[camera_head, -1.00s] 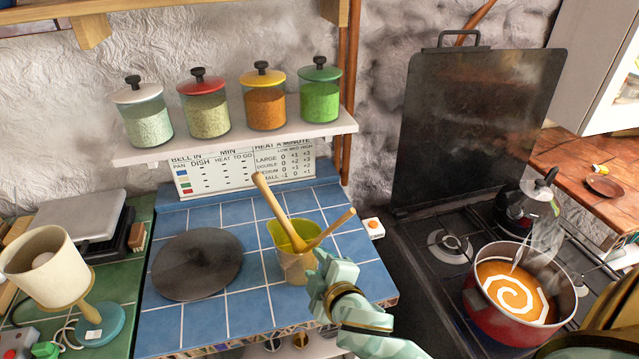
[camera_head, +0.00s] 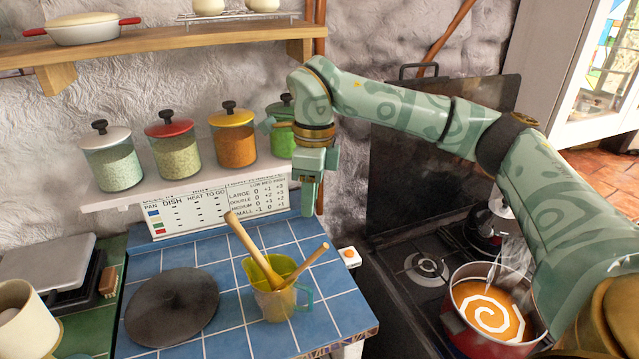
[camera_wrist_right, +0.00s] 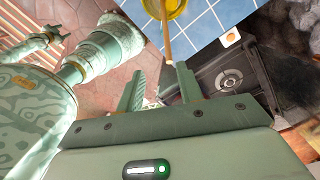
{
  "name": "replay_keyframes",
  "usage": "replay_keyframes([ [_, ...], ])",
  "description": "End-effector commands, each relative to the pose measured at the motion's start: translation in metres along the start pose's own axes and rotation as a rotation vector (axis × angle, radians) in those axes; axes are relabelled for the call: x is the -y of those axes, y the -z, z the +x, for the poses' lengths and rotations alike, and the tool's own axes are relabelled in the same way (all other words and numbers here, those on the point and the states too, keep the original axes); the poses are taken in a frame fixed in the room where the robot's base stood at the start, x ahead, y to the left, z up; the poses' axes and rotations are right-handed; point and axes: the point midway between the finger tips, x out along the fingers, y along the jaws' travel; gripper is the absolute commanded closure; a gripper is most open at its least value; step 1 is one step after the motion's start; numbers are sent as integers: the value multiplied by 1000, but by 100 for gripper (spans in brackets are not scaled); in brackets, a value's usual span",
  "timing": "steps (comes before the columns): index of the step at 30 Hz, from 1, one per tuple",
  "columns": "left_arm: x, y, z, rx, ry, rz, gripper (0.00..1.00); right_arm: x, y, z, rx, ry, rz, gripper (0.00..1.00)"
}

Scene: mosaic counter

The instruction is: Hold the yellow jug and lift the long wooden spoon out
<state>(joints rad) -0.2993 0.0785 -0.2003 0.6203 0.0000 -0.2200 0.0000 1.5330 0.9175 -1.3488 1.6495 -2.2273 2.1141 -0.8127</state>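The yellow jug (camera_head: 262,290) stands upright on the blue-tiled counter, its handle on the right. The long wooden spoon (camera_head: 252,243) leans out of it to the left. A shorter wooden handle (camera_head: 312,258) leans out to the right. My right gripper (camera_head: 313,200) hangs pointing down, above and right of the jug, touching neither. In the right wrist view my right gripper (camera_wrist_right: 160,72) is open and empty. A wooden handle (camera_wrist_right: 166,40) from the jug (camera_wrist_right: 172,8) shows beyond the fingers. My left gripper is out of the head view; a small green part in the wrist view may be it.
A dark round lid (camera_head: 170,305) lies left of the jug. A shelf (camera_head: 100,200) with several jars is behind. The stove with a steaming red pot (camera_head: 470,340) is to the right. My right arm spans above the stove. Tiles in front of the jug are clear.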

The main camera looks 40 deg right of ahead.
Motion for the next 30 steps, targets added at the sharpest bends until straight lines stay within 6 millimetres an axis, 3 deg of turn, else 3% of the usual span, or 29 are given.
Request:
replay_keyframes([
  [3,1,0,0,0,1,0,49,9,14,-11,-42,25,54,64],
  [8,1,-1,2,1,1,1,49,10,17,5,-50,25,62,64],
  [21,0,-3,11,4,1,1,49,11,21,105,-49,22,59,64],
  [30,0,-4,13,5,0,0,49,13,22,145,-46,25,59,64],
])
